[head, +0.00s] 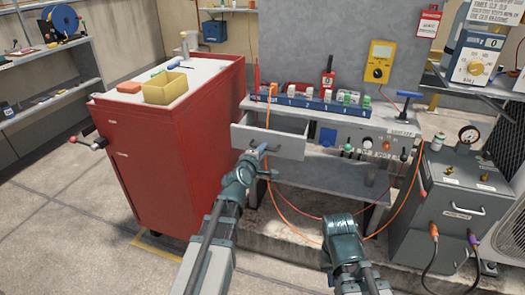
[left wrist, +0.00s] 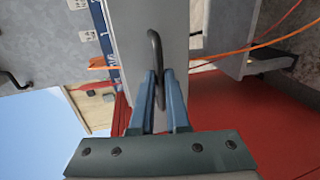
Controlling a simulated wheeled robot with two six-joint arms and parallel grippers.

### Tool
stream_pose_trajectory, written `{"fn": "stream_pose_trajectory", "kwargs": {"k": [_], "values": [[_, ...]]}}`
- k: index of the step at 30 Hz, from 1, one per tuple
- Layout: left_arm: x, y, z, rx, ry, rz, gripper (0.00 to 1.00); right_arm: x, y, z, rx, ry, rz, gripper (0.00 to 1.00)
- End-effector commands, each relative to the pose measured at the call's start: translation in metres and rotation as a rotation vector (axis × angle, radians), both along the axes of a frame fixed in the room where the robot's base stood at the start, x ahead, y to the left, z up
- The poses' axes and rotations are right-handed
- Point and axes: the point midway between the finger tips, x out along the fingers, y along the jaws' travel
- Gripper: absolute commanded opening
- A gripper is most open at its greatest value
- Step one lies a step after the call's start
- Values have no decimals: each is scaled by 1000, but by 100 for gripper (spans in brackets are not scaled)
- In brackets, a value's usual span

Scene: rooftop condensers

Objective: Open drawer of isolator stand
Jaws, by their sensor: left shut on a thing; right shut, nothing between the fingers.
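The isolator stand (head: 335,175) is a grey bench with a row of numbered switches along its back. Its grey drawer (head: 284,145) stands out from the left of the stand, partly open, with some of its inside showing. My left gripper (head: 257,151) is at the drawer front. In the left wrist view, my left gripper's blue fingers (left wrist: 158,80) are shut on the dark bar handle (left wrist: 155,42) of the drawer front (left wrist: 183,30). My right gripper (head: 340,220) is shut and empty, low in front of the stand, apart from it; its fingertips are hard to make out.
A red cabinet (head: 170,150) stands close to the drawer's left, with a yellow bin (head: 166,88) on top. An orange cable (head: 268,115) hangs over the drawer. A grey unit with a gauge (head: 450,200) stands at right. Floor at left is clear.

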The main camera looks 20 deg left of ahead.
Motion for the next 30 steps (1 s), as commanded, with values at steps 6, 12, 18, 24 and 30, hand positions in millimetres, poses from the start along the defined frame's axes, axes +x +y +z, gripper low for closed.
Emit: {"fn": "stream_pose_trajectory", "kwargs": {"k": [6,12,18,24,30], "values": [[0,0,0,1,1,0,39,0,0,0,0,0,0,0],[0,0,0,0,1,0,43,0,0,0,0,0,0,0],[-2,0,0,0,1,0,43,0,0,1,0,0,0,0],[-14,-2,4,0,1,-1,43,0,0,4,1,0,0,0],[-36,-6,10,0,1,-3,43,0,0,10,2,1,0,0]]}}
